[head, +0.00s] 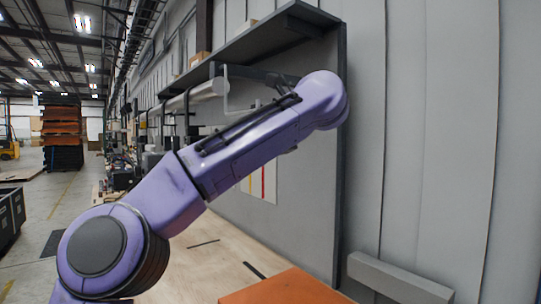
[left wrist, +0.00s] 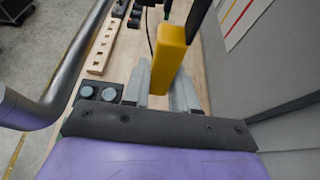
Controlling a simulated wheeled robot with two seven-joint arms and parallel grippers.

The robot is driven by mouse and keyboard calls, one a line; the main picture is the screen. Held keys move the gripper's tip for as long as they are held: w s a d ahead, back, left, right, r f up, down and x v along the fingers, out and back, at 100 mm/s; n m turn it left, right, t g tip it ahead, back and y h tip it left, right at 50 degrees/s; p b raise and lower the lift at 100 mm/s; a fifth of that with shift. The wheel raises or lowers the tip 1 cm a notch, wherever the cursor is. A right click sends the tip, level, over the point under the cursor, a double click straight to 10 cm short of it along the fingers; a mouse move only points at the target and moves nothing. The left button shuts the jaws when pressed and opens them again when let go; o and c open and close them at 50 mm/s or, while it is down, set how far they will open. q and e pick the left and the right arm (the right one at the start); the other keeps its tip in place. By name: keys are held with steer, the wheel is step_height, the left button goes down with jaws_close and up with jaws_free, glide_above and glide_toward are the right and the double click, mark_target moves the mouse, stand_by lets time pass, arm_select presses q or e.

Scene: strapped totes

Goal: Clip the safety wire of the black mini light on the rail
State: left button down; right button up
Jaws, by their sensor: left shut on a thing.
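My left gripper (left wrist: 162,82) is shut on a yellow block (left wrist: 172,50) that stands up between its two grey fingers in the left wrist view. A thin black cable (left wrist: 150,35) shows behind the block; I cannot tell whether it joins it. In the head view my purple left arm reaches up and right, and its gripper cannot be made out. A pale grey rail (head: 205,91) runs below the shelf, with dark items hanging near it. I cannot tell which of them is the black mini light. No safety wire can be clearly identified. My right gripper is in neither view.
A grey shelf (head: 262,43) overhangs the rail against a grey panel wall. A wooden worktop (head: 205,260) lies below, largely bare near me. An orange surface (head: 285,288) is at front. A strip with holes (left wrist: 103,45) and dark blocks lie on the worktop.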

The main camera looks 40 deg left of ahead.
arm_select(q)
steer(key=s+b, duration=0.2)
steer(key=s+a+b, duration=0.1)
steer(key=s, duration=0.1)
steer(key=shift+a+f, duration=0.1)
steer(key=shift+f, duration=0.2)
steer(key=c, duration=0.8)
jaws_free()
steer(key=shift+s, duration=0.1)
